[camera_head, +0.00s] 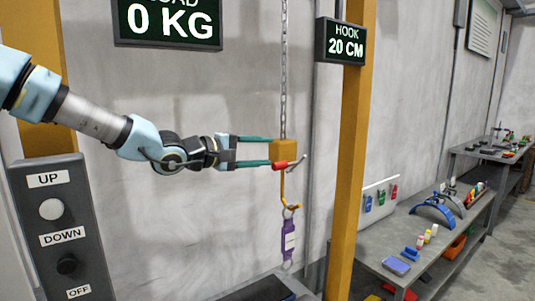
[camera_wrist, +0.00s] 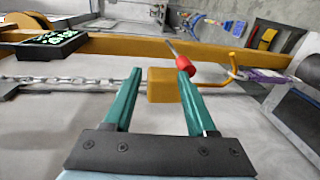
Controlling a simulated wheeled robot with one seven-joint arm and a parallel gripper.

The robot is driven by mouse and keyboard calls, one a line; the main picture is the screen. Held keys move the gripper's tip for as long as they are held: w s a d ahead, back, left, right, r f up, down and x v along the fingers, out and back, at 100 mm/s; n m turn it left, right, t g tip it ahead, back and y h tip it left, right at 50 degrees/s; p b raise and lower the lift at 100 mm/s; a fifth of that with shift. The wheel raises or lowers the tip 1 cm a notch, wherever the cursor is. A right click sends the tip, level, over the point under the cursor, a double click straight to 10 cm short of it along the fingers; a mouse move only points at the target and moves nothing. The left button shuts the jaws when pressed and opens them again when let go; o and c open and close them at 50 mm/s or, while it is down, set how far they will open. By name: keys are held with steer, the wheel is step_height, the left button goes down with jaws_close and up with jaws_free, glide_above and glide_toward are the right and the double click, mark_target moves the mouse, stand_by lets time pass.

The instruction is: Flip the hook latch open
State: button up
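The hook block (camera_head: 286,149), an orange-yellow box, hangs on a chain (camera_head: 284,70). Below it a thin rod leads to a yellow hook (camera_head: 290,207). A red latch piece (camera_head: 281,165) with a thin grey lever (camera_head: 299,162) sits at the block's lower edge. My gripper (camera_head: 271,151) is open, its teal fingers pointing at the block, one high and one low. The wrist view shows the block (camera_wrist: 164,86) in the gap between the fingertips (camera_wrist: 160,74). The red latch piece (camera_wrist: 185,67) is at the right fingertip; I cannot tell whether they touch.
A purple strap (camera_head: 288,240) hangs from the hook. A yellow post (camera_head: 352,150) stands right of the chain, with a sign reading "HOOK 20 CM" (camera_head: 341,42). Another sign reads "0 KG" (camera_head: 170,24). A control box (camera_head: 57,215) is at lower left. Benches with tools (camera_head: 445,235) stand right.

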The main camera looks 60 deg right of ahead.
steer(key=w+a+f, duration=0.1)
steer(key=w+a, duration=0.1)
steer(key=a, duration=0.6)
steer(key=shift+w, duration=0.4)
steer(key=shift+w, duration=0.1)
stand_by(0.7)
